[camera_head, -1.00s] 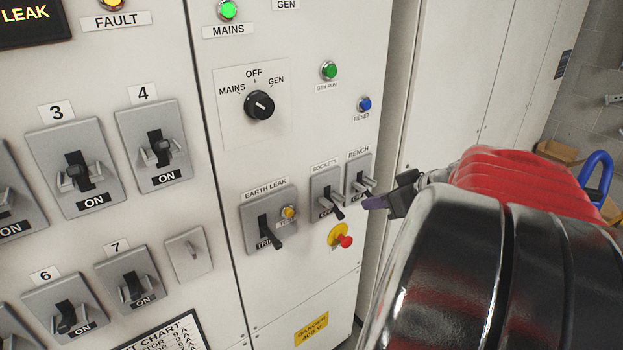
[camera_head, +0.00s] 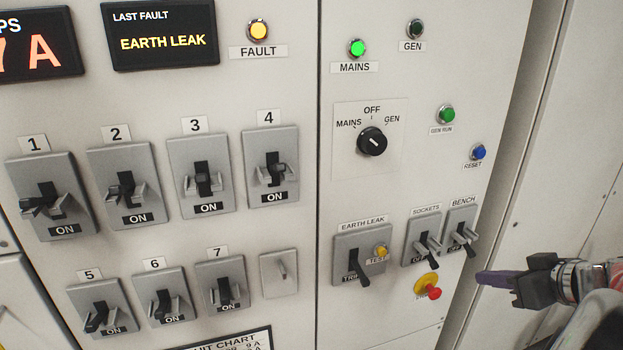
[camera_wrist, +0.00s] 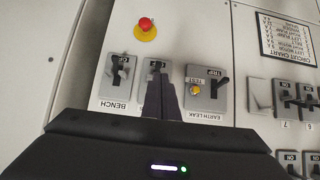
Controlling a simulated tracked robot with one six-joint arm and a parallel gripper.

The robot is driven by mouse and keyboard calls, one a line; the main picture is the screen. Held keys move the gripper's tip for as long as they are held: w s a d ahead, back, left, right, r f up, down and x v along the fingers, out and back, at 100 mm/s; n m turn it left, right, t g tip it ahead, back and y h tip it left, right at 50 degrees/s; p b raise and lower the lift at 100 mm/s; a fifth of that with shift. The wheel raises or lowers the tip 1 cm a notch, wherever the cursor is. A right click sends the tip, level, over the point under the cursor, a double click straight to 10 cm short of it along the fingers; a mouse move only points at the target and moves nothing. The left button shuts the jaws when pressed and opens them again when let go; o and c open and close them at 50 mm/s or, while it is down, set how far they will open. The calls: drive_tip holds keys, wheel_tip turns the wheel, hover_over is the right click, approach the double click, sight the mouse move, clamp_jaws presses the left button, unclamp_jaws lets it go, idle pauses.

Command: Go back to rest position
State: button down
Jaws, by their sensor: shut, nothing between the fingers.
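My gripper (camera_head: 484,278) is at the lower right of the head view, in front of the panel's right part and right of the red stop button (camera_head: 433,292). Its fingers are shut and hold nothing. In the wrist view my shut fingers (camera_wrist: 161,88) point at the panel and partly hide the SOCKETS switch (camera_wrist: 155,66). The BENCH switch (camera_head: 461,232) and the SOCKETS switch in the head view (camera_head: 424,241) have their levers down. The EARTH LEAK switch (camera_head: 350,262) has its lever down beside TRIP. In the head view the gripper looks clear of the switches.
The panel carries a MAINS–OFF–GEN knob (camera_head: 372,141), a lit green MAINS lamp (camera_head: 357,48) and a lit amber FAULT lamp (camera_head: 258,30). The LAST FAULT display (camera_head: 160,36) reads EARTH LEAK. Numbered switches 1 to 7 show ON. A pale cabinet face (camera_head: 570,130) stands at right.

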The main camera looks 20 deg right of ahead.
drive_tip(key=w+a+f+n+g+y, duration=0.1)
drive_tip(key=a+f+g, duration=0.2)
drive_tip(key=a, duration=0.8)
drive_tip(key=w+a+f+n+g+y, duration=0.1)
drive_tip(key=w+a+f+g+y, duration=0.15)
drive_tip(key=a, duration=0.75)
drive_tip(key=s+a+r+m+h, duration=0.1)
drive_tip(key=s+a+h, duration=0.1)
drive_tip(key=a, duration=0.3)
drive_tip(key=s+a+r+m+h, duration=0.1)
drive_tip(key=s+a+r+h, duration=0.1)
drive_tip(key=s+a, duration=0.2)
drive_tip(key=shift+a+t, duration=0.45)
drive_tip(key=shift+a, duration=0.3)
drive_tip(key=shift+s, duration=0.1)
